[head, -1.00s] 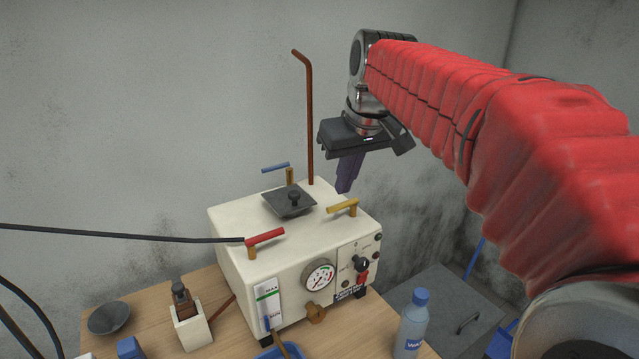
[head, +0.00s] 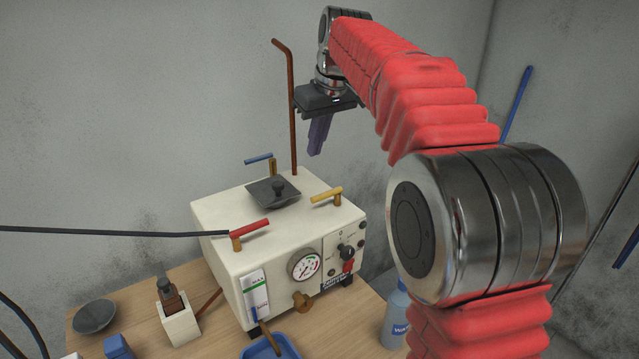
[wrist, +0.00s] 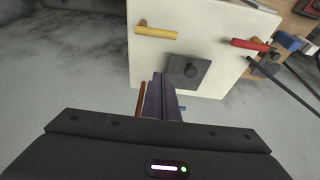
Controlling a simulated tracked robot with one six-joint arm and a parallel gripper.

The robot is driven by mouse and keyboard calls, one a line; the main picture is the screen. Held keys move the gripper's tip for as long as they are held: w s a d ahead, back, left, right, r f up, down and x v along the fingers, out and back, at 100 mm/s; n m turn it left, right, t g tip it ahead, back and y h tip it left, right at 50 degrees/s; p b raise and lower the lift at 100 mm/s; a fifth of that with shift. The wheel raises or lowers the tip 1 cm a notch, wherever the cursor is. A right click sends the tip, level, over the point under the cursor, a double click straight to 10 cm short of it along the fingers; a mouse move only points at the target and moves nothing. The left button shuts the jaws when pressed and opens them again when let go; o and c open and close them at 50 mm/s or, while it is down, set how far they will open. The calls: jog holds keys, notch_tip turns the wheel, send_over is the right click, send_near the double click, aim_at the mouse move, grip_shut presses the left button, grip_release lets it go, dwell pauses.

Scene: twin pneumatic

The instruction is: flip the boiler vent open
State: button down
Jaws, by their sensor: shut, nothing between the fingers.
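The boiler is a cream box (head: 225,262) on the wooden table. Its top carries a blue-handled lever (head: 259,159) at the back, a yellow-handled lever (head: 327,195) at the right and a red-handled lever (head: 249,228) at the front left. I cannot tell which of them is the vent. A dark square lid with a knob (head: 272,190) sits between them. My gripper (head: 315,152) is shut and empty, pointing down above the boiler's back right. In the wrist view, its purple fingers (wrist: 159,84) partly cover the blue lever (wrist: 182,108); the yellow lever (wrist: 156,32) is clear.
A tall brown pipe (head: 291,115) with a bent top stands behind the boiler, close left of my gripper. A black hose (head: 110,232) reaches the red lever. A water bottle (head: 395,318), blue tray (head: 262,351) and bowl (head: 94,316) stand around the boiler.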

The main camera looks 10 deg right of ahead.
jog(key=x, duration=1)
jog(key=shift+s+d+f, duration=0.15)
jog(key=shift+s+d, duration=0.1)
jog(key=shift+s, duration=0.35)
jog(key=shift+s+d+f, duration=0.1)
jog(key=shift+s+d, duration=0.15)
jog(key=shift+s, duration=0.3)
jog(key=shift+s+d+f, duration=0.15)
jog(key=shift+s+d, duration=0.15)
jog(key=shift+s, duration=0.3)
jog(key=shift+d, duration=0.1)
jog(key=shift+s+n, duration=0.25)
jog(key=shift+n, duration=0.15)
